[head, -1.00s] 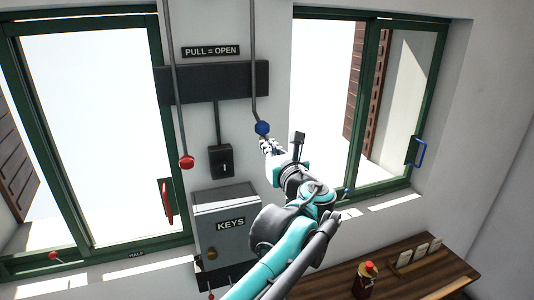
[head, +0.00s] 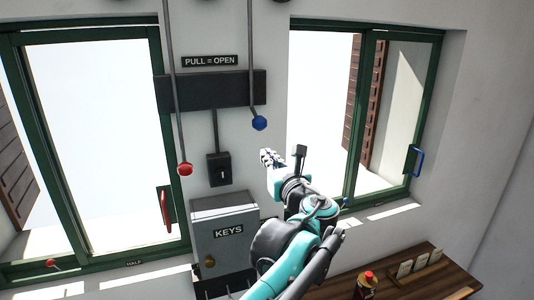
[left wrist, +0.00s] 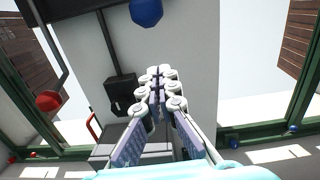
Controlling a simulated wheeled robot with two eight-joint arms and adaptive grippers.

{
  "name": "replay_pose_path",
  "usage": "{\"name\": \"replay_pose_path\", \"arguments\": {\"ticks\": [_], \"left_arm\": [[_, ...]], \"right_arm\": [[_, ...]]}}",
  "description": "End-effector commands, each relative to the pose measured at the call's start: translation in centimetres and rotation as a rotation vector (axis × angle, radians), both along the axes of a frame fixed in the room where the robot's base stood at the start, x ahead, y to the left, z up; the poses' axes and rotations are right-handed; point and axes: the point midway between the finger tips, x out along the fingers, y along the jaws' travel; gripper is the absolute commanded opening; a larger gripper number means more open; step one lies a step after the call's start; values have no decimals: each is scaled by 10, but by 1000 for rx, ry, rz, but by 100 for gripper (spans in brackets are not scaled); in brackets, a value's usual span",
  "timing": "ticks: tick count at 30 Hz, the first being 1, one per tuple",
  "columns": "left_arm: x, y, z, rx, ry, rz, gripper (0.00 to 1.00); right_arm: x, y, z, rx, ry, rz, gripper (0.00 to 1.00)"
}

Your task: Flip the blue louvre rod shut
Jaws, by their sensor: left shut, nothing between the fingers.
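The blue louvre rod (head: 251,55) hangs down the wall between the two windows and ends in a blue knob (head: 259,123). The blue knob also shows at the top of the left wrist view (left wrist: 146,11). My left gripper (head: 267,156) is just below the knob and apart from it. In the left wrist view its fingers (left wrist: 161,75) are together with nothing between them. A similar rod with a red knob (head: 185,169) hangs to the left. My right gripper is not in view.
A dark bracket (head: 211,90) crosses behind the rods under a "PULL = OPEN" sign (head: 210,60). A black switch box (head: 219,169) and a grey KEYS cabinet (head: 226,228) are below. A wooden shelf (head: 425,275) with a red-capped bottle (head: 367,283) is at lower right.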

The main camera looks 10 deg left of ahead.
Motion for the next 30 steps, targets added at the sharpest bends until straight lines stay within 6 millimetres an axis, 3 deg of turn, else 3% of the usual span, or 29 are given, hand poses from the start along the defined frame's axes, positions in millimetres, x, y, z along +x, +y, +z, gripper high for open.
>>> {"name": "replay_pose_path", "arguments": {"ticks": [6, 12, 26, 29, 30], "left_arm": [[-44, -30, -2, -1, 0, -7, 0], [-66, -43, -2, -2, 1, -5, 0], [-73, -45, -3, -3, 1, -1, 0], [-75, -38, -18, -45, 3, 6, 0], [-77, -31, -31, -85, 4, 13, 0]], "right_arm": [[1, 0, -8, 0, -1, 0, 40], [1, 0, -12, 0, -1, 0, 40], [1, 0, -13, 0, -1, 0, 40], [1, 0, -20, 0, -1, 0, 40], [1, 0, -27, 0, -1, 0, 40]]}}
